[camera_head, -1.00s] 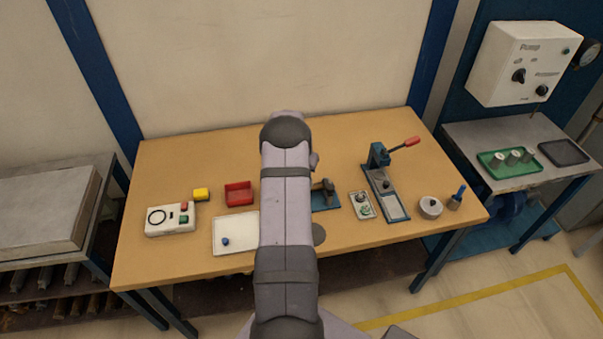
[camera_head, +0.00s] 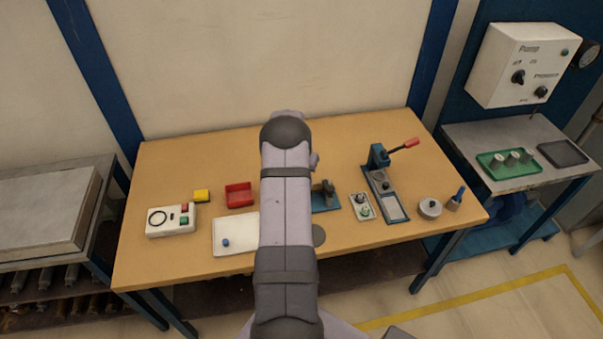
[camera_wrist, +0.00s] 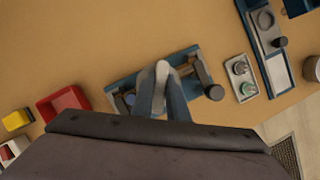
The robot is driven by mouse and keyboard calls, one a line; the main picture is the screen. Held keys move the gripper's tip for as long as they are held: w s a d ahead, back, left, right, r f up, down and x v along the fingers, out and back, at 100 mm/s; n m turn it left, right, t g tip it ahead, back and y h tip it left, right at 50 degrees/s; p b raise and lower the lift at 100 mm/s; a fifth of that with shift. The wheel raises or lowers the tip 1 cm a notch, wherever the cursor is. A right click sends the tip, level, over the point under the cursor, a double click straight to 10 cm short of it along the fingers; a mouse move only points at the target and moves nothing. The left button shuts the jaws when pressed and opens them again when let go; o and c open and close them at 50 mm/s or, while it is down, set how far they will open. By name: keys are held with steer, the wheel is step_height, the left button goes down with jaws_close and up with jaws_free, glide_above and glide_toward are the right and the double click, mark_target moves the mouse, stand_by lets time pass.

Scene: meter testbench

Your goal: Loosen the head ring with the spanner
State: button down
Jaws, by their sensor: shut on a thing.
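My gripper (camera_wrist: 160,78) points down over the blue fixture (camera_wrist: 122,87) in the wrist view, its pale fingertips close together. It is shut on what I take to be the spanner, which the fingers almost wholly hide. A dark cylindrical part (camera_wrist: 205,78) stands at the fixture's right end. Brownish parts lie behind the fingers; I cannot make out the head ring or whether the spanner touches it. In the head view, my arm covers the gripper and the left part of the fixture (camera_head: 328,207).
Left of the fixture are a red bin (camera_head: 239,194), a yellow block (camera_head: 201,195), a white button box (camera_head: 171,219) and a white tray (camera_head: 231,245). To the right are a small tray (camera_head: 362,206), a blue lever press (camera_head: 385,185) and a round pot (camera_head: 430,208). The table's back is clear.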

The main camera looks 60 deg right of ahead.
steer(key=shift+r, duration=0.15)
steer(key=shift+r+p, duration=1.6)
steer(key=shift+r, duration=0.3)
